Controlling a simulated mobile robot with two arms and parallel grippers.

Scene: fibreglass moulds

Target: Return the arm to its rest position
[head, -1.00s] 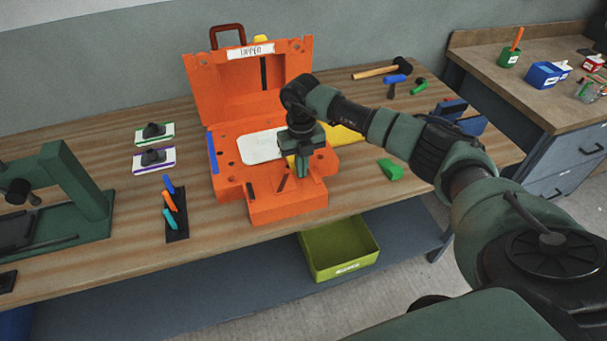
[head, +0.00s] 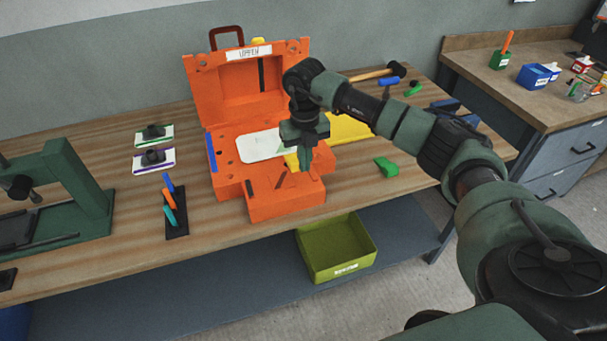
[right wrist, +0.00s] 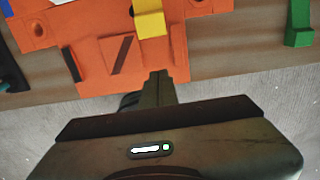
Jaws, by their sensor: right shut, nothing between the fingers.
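My right arm reaches in from the right in the head view. My right gripper (head: 304,167) points down above the front right part of the orange mould (head: 289,205), shut and empty. In the right wrist view the shut fingers (right wrist: 160,76) show over the mould's front edge, beside a yellow piece (right wrist: 150,18). The orange mould's hinged half (head: 245,95) stands open behind, with a label on it. A white sheet (head: 260,147) lies in the lower half, partly hidden by the gripper. My left gripper is not in view.
A green block (head: 386,167) lies right of the mould. A hammer (head: 373,75) lies behind it. Two trowels on pads (head: 153,157), a tool holder (head: 176,222) and a green press (head: 75,190) stand left. A yellow-green bin (head: 336,250) is below the table's front edge.

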